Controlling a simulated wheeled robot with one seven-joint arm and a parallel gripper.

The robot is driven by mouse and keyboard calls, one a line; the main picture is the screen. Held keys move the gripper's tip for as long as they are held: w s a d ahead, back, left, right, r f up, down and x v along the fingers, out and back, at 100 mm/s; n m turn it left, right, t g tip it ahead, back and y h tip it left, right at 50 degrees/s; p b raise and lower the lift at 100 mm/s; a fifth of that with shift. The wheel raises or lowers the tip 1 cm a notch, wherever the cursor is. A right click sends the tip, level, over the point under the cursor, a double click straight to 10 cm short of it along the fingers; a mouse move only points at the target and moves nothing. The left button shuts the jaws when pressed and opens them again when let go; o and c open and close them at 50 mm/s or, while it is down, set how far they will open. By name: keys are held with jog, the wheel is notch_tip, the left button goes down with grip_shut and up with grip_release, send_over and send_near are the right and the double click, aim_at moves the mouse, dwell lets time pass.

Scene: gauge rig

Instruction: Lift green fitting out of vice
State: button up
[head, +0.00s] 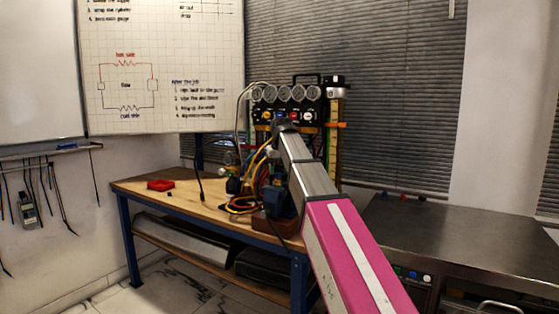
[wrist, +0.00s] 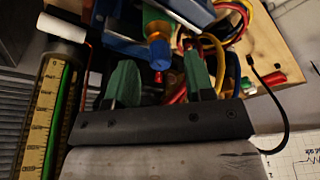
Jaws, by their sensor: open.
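The fitting (wrist: 157,32) shows in the wrist view as a green body with an orange-brass end toward me. It sits at the blue vice (wrist: 112,28), and its grip in the vice jaws is not clear. My gripper (wrist: 160,72) is open, with one dark-green finger to the left of the fitting's brass end and one to the right. I see no contact between the fingers and the fitting. In the head view the vice (head: 284,196) is partly behind my arm on the wooden bench, and I cannot make out the fitting there.
A gauge panel (head: 285,95) stands behind my arm. Yellow and red hoses (head: 241,204) lie coiled beside the vice. A red tray (head: 160,185) is at the bench's left. A yellow scale column (wrist: 42,110) stands close to my gripper's left.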

aim_at(279, 174)
jog(key=shift+x, duration=1.65)
grip_shut()
jog(key=c, duration=0.8)
grip_release()
grip_shut()
jog(key=shift+w+d+r, duration=0.2)
jog(key=shift+w+d, duration=0.05)
jog(key=shift+w, duration=0.05)
jog(key=shift+r, duration=0.2)
jog(key=shift+r, duration=4.05)
